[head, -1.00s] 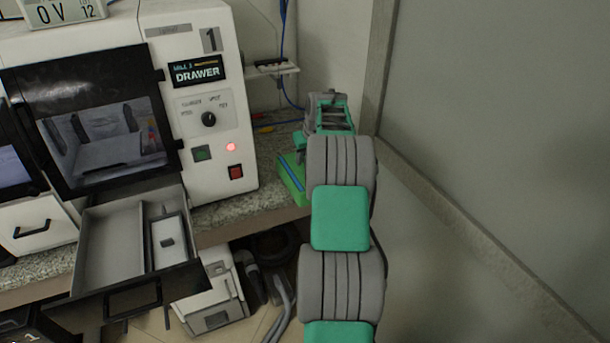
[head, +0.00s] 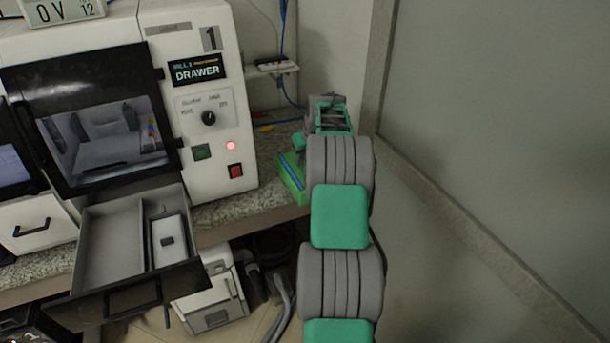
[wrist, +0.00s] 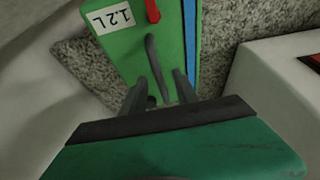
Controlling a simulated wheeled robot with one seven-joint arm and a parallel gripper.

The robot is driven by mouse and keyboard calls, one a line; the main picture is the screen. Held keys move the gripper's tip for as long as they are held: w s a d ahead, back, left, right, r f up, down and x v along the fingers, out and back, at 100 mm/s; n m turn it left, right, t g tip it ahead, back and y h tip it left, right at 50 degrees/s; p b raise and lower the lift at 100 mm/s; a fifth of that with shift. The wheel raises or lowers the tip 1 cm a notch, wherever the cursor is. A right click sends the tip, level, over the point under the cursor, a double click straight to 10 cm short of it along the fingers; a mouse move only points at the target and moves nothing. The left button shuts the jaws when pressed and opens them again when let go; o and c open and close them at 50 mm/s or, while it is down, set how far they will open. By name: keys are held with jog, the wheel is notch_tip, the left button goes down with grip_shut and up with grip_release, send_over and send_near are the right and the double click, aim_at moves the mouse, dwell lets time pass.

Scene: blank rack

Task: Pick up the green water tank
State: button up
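The green water tank (wrist: 125,50) stands on the speckled counter in the wrist view. It has a white "1.2 L" label, a red tab, a blue stripe along one side and a dark bar-shaped handle (wrist: 156,66). My gripper (wrist: 160,92) is at the tank, its two dark fingers apart on either side of the handle, with gaps visible. I cannot tell how deep the handle sits between them. In the head view the tank (head: 292,180) shows partly at the counter's right end, beside the mill; my arm hides the rest and my gripper's fingers.
A white mill (head: 215,105) marked 1 stands left of the tank, with its drawer (head: 112,245) pulled out. A wall panel (head: 490,120) closes off the right side. A power strip (head: 272,66) and blue cable are behind. Hoses (head: 280,290) lie below the counter.

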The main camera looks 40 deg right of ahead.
grip_shut()
dwell(1.1)
jog(key=shift+w+d+r, duration=0.1)
jog(key=shift+r, duration=0.15)
